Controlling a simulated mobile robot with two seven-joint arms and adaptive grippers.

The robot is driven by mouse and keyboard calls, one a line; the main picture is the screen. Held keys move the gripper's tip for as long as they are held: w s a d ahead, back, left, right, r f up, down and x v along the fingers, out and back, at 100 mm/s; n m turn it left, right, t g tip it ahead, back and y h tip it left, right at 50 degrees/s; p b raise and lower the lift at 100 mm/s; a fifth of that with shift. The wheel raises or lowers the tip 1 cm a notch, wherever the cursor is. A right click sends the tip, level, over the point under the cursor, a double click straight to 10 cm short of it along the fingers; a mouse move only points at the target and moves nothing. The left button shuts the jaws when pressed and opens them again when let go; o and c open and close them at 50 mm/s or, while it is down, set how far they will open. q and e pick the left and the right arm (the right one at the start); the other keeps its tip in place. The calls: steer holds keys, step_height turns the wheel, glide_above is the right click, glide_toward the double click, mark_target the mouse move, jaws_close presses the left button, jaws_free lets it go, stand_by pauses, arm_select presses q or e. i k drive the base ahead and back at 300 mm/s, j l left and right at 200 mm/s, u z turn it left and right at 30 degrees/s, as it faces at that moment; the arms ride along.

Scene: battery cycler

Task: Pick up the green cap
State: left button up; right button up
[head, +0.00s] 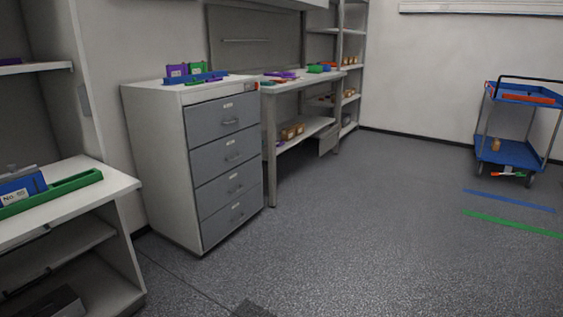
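I cannot tell which thing is the green cap; several green things show. A long green tray-like piece (72,187) lies on the left bench beside a blue box (22,188) with a white label. Small green pieces (195,83) lie by a blue holder with purple parts (178,71) on top of the drawer cabinet. A green item (317,69) lies on the bench behind, near flat purple pieces (280,74). Neither of my grippers is in view.
The grey drawer cabinet (231,152) stands left of centre, next to the workbench (271,150). A blue cart (508,150) stands at the far right, near blue and green floor stripes (510,222). Shelves (345,72) stand at the back. The middle floor is clear.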

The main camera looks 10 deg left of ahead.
mark_target(195, 83)
steer(key=i+j+u, duration=0.55)
steer(key=i+u, duration=0.15)
steer(key=i, duration=0.3)
steer(key=u, duration=1.1)
steer(key=l+u, duration=0.7)
steer(key=k+l+u, duration=0.1)
steer(key=l+u, duration=0.25)
steer(key=k+l+u, duration=0.2)
steer(key=l, duration=0.15)
steer(key=l+u, duration=0.25)
steer(key=k+l+u, duration=0.35)
steer(key=k+l, duration=0.2)
steer(key=l, duration=0.2)
steer(key=k+l+u, duration=0.15)
steer(key=k+l, duration=0.6)
steer(key=l, duration=0.15)
steer(key=k+l, duration=0.4)
steer(key=l+u, duration=0.05)
